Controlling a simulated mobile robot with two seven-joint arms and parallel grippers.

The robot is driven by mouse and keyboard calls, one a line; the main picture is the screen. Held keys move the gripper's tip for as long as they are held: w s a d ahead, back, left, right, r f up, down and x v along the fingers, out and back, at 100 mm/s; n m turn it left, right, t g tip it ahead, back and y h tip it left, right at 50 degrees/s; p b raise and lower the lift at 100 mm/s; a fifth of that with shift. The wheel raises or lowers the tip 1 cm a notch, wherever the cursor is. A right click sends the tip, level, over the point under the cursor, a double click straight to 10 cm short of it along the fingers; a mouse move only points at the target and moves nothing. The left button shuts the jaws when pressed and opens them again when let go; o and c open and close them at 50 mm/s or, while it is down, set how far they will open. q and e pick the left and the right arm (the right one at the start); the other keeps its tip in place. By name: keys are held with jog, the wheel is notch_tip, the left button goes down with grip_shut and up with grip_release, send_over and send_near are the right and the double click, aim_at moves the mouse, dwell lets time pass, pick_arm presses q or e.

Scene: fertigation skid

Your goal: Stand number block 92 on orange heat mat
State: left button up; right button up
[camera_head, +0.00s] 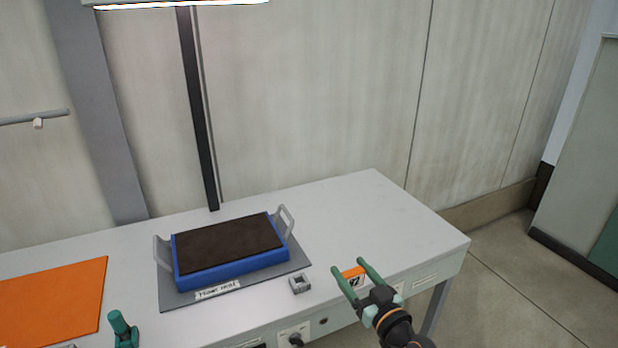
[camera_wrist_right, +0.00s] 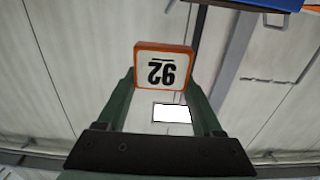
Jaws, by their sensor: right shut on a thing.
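Number block 92 (camera_wrist_right: 163,68) is a white-faced block with an orange rim. It is held between the green fingers of my right gripper (camera_head: 357,272), and its number appears upside down in the right wrist view. In the head view the block (camera_head: 354,278) shows between the fingers, by the front right part of the table. The orange heat mat (camera_head: 50,302) lies flat on the table at the far left, cut off by the picture edge, and its visible part is bare. The right gripper is well to the right of it.
A blue tray with a dark top (camera_head: 228,243) sits on a grey labelled base between mat and gripper. A small grey square holder (camera_head: 299,284) stands near the block. The table's back right is clear.

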aim_at(362, 273)
jog(key=s+d, duration=0.2)
jog(key=s, duration=0.1)
jog(key=s+d, duration=0.1)
jog(key=s, duration=0.1)
jog(key=shift+s+d, duration=0.15)
jog(key=shift+d, duration=0.2)
jog(key=s+r+n+y, duration=0.1)
jog(key=s+r, duration=0.2)
jog(key=s, duration=0.4)
jog(key=s+d+r+n+g+y, duration=0.1)
jog(key=s+r, duration=0.3)
jog(key=s, duration=0.4)
jog(key=shift+d+r+y, duration=0.15)
jog(key=shift+d+y, duration=0.1)
jog(key=shift+y, duration=0.25)
